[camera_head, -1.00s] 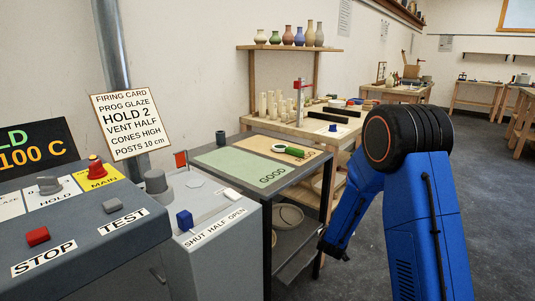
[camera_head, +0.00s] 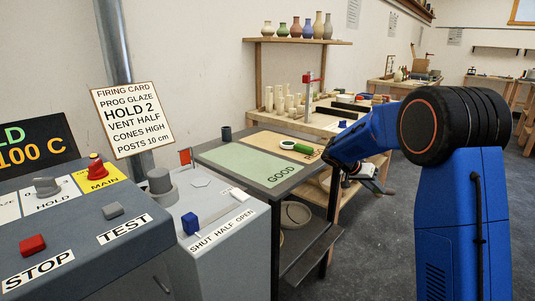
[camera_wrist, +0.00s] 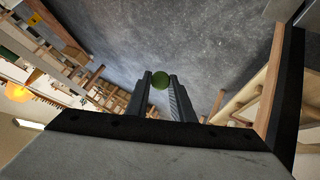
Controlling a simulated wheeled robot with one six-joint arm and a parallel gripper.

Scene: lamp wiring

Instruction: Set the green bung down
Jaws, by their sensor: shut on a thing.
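The green bung (camera_wrist: 160,80) sits between the tips of my gripper's two dark fingers in the wrist view, and the fingers are shut on it. Grey floor shows behind it. In the head view my gripper (camera_head: 378,184) hangs at the end of my blue arm, beyond the right edge of the dark table (camera_head: 268,190). I cannot make out the bung there.
The table bears a green area marked GOOD (camera_head: 250,163) and an orange area (camera_head: 272,139). A dark cup (camera_head: 226,133) stands at the back left. A wooden workbench (camera_head: 330,122) with several posts stands behind.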

